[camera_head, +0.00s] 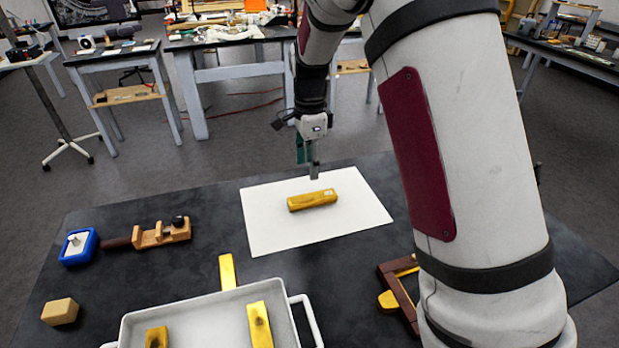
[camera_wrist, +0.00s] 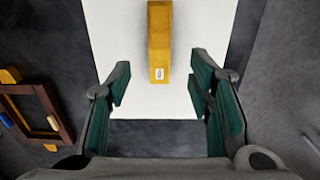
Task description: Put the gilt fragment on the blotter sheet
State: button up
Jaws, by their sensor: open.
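A long gilt fragment (camera_head: 312,200) with a small white label lies on the white blotter sheet (camera_head: 275,232), near its middle. In the wrist view the gilt fragment (camera_wrist: 160,38) lies lengthwise ahead of the fingers, its labelled end nearest me. The blotter sheet (camera_wrist: 205,20) shows around it. My gripper (camera_head: 313,172) is at the sheet's far edge, behind the fragment. In the wrist view my gripper (camera_wrist: 158,80) is open, with nothing between its fingers and no finger touching the fragment.
A white tray (camera_head: 190,305) with gilt pieces stands at the front; another gilt strip (camera_head: 227,272) lies at its back edge. A tan block (camera_head: 60,312), a blue-edged holder (camera_head: 77,247) and a wooden tool (camera_head: 160,233) are left. A wooden frame (camera_head: 397,290) is right, partly hidden by my arm.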

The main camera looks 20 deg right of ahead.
jog(key=s+r+n+t, duration=0.2)
jog(key=s+r+n, duration=0.7)
jog(key=s+r, duration=0.65)
jog(key=s+n+t, duration=0.2)
jog(key=s+n, duration=0.7)
jog(key=s, duration=0.8)
jog(key=shift+d, duration=0.45)
jog(key=shift+s+f, duration=0.1)
